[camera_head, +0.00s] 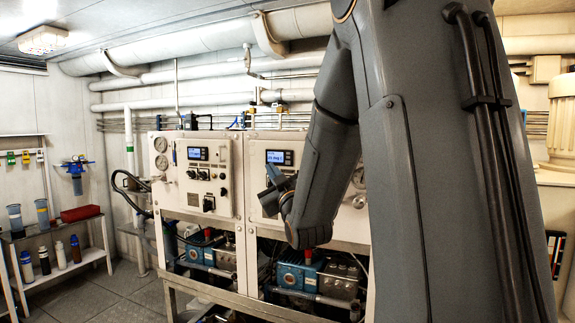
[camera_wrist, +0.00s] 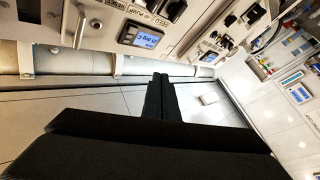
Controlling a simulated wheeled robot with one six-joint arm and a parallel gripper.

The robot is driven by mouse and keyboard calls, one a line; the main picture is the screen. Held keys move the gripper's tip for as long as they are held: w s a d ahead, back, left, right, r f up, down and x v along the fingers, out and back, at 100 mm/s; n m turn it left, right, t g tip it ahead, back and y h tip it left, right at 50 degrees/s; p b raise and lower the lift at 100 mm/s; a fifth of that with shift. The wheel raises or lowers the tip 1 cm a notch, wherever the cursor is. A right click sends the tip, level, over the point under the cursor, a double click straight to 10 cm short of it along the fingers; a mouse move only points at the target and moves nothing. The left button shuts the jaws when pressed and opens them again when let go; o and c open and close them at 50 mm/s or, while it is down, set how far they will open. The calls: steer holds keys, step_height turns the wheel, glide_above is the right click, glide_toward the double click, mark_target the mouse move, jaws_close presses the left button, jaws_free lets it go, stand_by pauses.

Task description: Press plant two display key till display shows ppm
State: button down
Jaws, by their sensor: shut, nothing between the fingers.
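The right plant panel (camera_head: 250,155) carries a lit blue display (camera_head: 279,157). Its small text seems to end in "deg C", but I cannot read it surely. In the wrist view my gripper's dark fingers (camera_wrist: 160,80) are together and empty, apart from the display in the picture. I cannot tell whether the fingertips touch the panel or a key.
The left plant panel (camera_head: 207,178) has its own lit display (camera_head: 197,153), gauges and knobs. Blue pumps (camera_head: 295,274) sit in the frame below the panels. Floor is free at the lower left.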

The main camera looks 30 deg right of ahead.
mark_target(288, 163)
steer(key=shift+d, duration=0.1)
steer(key=shift+w+d, duration=0.9)
steer(key=shift+d, duration=0.2)
steer(key=shift+w+d, duration=0.9)
steer(key=shift+d, duration=0.25)
steer(key=shift+w+d, duration=0.9)
steer(key=shift+d, duration=0.2)
steer(key=shift+w+d, duration=0.1)
steer(key=shift+w+d+b, duration=0.15)
steer(key=shift+d+b, duration=0.1)
steer(key=shift+b, duration=0.2)
steer(key=shift+w+d, duration=0.25)
steer(key=shift+d, duration=0.05)
steer(key=shift+s+a, duration=0.1)
steer(key=shift+a, duration=0.05)
stand_by(0.5)
steer(key=shift+s+a+b, duration=0.4)
steer(key=shift+a, duration=0.1)
steer(key=shift+a, duration=0.1)
